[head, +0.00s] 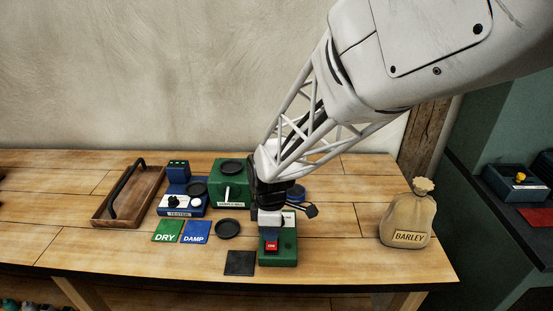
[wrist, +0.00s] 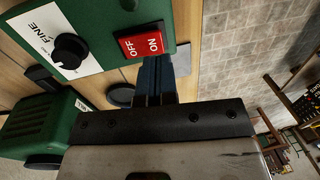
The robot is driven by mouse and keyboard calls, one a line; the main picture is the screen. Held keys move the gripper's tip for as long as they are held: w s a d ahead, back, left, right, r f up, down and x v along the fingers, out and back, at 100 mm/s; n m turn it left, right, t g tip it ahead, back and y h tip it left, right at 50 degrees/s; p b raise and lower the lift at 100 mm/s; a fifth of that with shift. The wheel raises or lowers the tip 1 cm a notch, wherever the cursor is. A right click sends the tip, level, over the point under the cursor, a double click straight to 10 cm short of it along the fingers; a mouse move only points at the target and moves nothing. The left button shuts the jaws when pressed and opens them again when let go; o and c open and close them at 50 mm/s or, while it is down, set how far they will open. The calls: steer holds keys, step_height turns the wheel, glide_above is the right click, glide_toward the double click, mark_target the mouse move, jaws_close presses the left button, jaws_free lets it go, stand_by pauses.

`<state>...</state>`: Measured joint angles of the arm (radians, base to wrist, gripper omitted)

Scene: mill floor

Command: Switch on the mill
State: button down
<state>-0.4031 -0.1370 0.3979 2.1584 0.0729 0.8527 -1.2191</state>
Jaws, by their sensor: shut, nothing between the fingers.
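The green control box (head: 290,258) stands near the table's front edge and carries a red switch (head: 271,245). In the wrist view the red rocker switch (wrist: 142,42) reads OFF and ON, beside a white plate with a black dial (wrist: 69,51) marked FINE. My gripper (wrist: 154,62) is shut and empty, its tips close by the ON end of the switch. I cannot tell whether they touch it, nor which way the rocker is set. In the head view my gripper (head: 270,215) hangs over the box's back part. The green mill housing (head: 232,174) stands behind, to the left.
A blue tester (head: 180,203), a wooden tray (head: 128,195), a green DRY card (head: 167,231) and a blue DAMP card (head: 196,232) lie left. A round black dish (head: 228,228) and dark square (head: 240,263) are nearer. A barley sack (head: 407,220) stands right, with bare table between.

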mark_target(271, 247)
steer(key=shift+s+f, duration=0.2)
steer(key=shift+f, duration=1.3)
steer(key=shift+s+f+t, duration=0.1)
steer(key=shift+f+t, duration=0.15)
steer(key=shift+t, duration=0.05)
steer(key=shift+w+r, duration=0.1)
steer(key=shift+w, duration=0.1)
steer(key=shift+w+r, duration=0.3)
steer(key=shift+w, duration=0.2)
steer(key=shift+r, duration=0.1)
step_height(271, 247, up, 14)
steer(key=s, duration=0.2)
